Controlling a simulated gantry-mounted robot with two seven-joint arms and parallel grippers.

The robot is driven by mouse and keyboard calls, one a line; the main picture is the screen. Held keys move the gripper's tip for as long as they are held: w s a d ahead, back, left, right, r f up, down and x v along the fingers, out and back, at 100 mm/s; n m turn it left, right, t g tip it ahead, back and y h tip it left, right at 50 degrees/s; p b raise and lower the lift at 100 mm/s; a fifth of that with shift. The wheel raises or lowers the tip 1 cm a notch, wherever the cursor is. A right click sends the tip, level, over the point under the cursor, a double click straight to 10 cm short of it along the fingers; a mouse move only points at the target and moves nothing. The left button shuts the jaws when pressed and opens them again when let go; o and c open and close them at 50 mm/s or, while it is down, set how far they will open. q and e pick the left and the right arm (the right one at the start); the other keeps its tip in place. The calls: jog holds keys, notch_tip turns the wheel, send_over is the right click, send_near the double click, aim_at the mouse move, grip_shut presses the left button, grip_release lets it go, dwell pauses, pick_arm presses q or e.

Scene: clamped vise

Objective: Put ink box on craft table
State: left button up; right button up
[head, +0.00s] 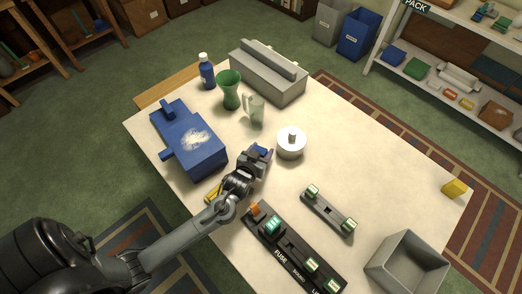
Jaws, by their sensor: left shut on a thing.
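The craft table (350,170) is a pale-topped table that fills the middle of the head view. My left gripper (257,158) is over the middle of the table, to the right of the blue vise (205,155). It is shut on a small blue thing (262,151), of which only a part shows between the fingers. This may be the ink box; no label is readable. I cannot tell whether it touches the tabletop. My right gripper is not in view.
Near the gripper stand a white round lidded pot (291,146), a clear mug (256,113) and a green vase (230,92). A dark labelled tray (290,255), a smaller rack (328,212) and a grey bin (407,264) are in front. The right-hand tabletop is mostly clear.

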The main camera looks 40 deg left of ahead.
pick_arm(q)
jog(key=o, duration=1.1)
jog(key=shift+f, duration=0.1)
jog(key=shift+r, duration=0.5)
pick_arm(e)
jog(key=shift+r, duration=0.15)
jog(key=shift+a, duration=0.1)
pick_arm(q)
jog(key=shift+v, duration=6.1)
jog(key=shift+a+r, duration=0.1)
jog(key=shift+r, duration=0.1)
